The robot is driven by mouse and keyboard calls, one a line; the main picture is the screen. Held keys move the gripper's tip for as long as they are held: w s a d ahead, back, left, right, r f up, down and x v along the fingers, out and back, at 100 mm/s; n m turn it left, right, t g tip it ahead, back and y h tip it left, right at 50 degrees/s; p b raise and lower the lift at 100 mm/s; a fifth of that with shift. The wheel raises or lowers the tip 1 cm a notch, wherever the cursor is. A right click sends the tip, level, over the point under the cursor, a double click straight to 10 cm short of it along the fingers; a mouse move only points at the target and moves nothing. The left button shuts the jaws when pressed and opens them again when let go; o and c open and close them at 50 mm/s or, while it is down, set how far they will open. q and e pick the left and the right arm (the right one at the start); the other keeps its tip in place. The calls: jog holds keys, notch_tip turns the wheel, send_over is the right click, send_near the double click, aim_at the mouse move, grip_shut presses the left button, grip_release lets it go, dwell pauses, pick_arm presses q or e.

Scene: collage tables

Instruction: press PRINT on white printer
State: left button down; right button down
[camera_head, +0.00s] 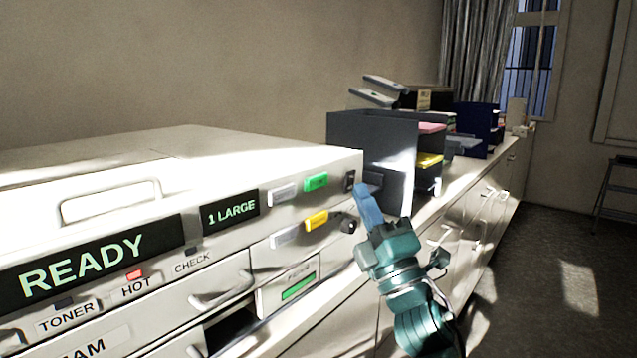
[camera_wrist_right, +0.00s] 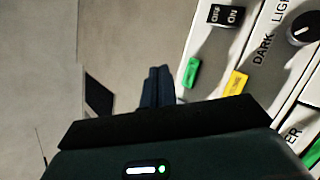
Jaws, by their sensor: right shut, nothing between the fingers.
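The white printer (camera_head: 150,165) fills the left of the head view. Its display (camera_head: 95,262) reads READY and a smaller one (camera_head: 231,212) reads 1 LARGE. A green button (camera_head: 316,182) sits above a yellow button (camera_head: 317,221); the labels beside them are too washed out to read. In the right wrist view the green button (camera_wrist_right: 191,72) and yellow button (camera_wrist_right: 236,83) lie to the right of the fingertips. My right gripper (camera_head: 364,194) is shut and empty, near the panel's right end; contact cannot be told. It also shows in the wrist view (camera_wrist_right: 158,80). My left gripper is out of view.
A rocker switch (camera_head: 350,181) and a dark knob (camera_head: 348,225) are on the panel's right end. A dark paper sorter (camera_head: 372,135) stands beyond the printer. The counter (camera_head: 478,172) runs back towards the window. The floor (camera_head: 560,250) on the right is open.

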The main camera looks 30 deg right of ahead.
aim_at(316, 182)
jog(key=shift+w+a+b, duration=0.1)
jog(key=shift+w+a, duration=0.25)
jog(key=shift+w, duration=0.5)
jog(key=shift+w+a+b, duration=0.1)
jog(key=shift+w+a, duration=0.25)
jog(key=shift+w, duration=0.45)
jog(key=shift+w+a+b, duration=0.1)
jog(key=shift+w+a, duration=0.25)
jog(key=shift+w, duration=0.5)
jog(key=shift+w, duration=0.15)
jog(key=shift+w+a, duration=0.15)
jog(key=shift+w, duration=0.1)
jog(key=shift+w+a, duration=0.15)
jog(key=shift+w, duration=0.25)
dwell(0.7)
jog(key=shift+s, duration=0.1)
jog(key=shift+s+d, duration=0.35)
jog(key=shift+s, duration=0.4)
